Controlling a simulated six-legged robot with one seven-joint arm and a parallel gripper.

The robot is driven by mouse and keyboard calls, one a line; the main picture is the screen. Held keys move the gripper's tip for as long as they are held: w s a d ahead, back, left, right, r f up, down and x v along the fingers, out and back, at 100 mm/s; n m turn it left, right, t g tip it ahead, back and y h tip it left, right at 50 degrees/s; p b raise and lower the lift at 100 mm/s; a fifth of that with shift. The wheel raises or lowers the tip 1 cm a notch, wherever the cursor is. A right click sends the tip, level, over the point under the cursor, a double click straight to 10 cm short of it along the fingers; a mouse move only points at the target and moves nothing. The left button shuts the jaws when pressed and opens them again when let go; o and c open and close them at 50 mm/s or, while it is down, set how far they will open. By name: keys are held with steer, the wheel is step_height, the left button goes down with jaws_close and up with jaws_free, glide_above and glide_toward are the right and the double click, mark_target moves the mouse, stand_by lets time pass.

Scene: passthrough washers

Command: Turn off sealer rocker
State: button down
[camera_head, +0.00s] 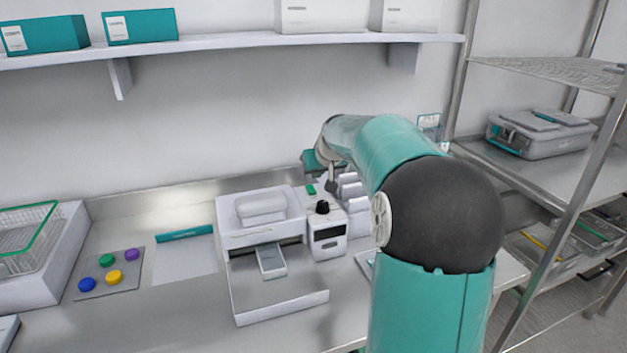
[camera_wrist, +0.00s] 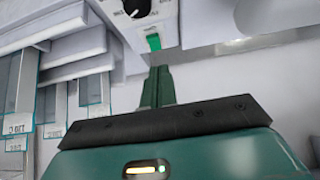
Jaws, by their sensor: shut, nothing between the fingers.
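The sealer (camera_head: 262,215) is a white machine on the steel counter, with a control box (camera_head: 327,247) on its right side. A small green rocker (camera_head: 311,190) sits on top of the box, behind a black knob (camera_head: 322,207). The wrist view shows the rocker (camera_wrist: 153,42) and the knob's white pointer (camera_wrist: 137,8). My gripper (camera_head: 331,188) is shut and empty, just right of the rocker. In the wrist view its dark green fingertips (camera_wrist: 160,72) point at the rocker, slightly below it; I cannot tell if they touch. The rocker's tilt is too small to read.
White pouches or racks (camera_head: 352,190) stand right of the control box, partly hidden by my arm. A pad with coloured buttons (camera_head: 108,275) and a wire basket (camera_head: 27,235) are at left. A shelf (camera_head: 230,41) runs above; a metal rack (camera_head: 535,165) stands at right.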

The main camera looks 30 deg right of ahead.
steer(key=v, duration=0.5)
steer(key=shift+s, duration=0.1)
stand_by(0.5)
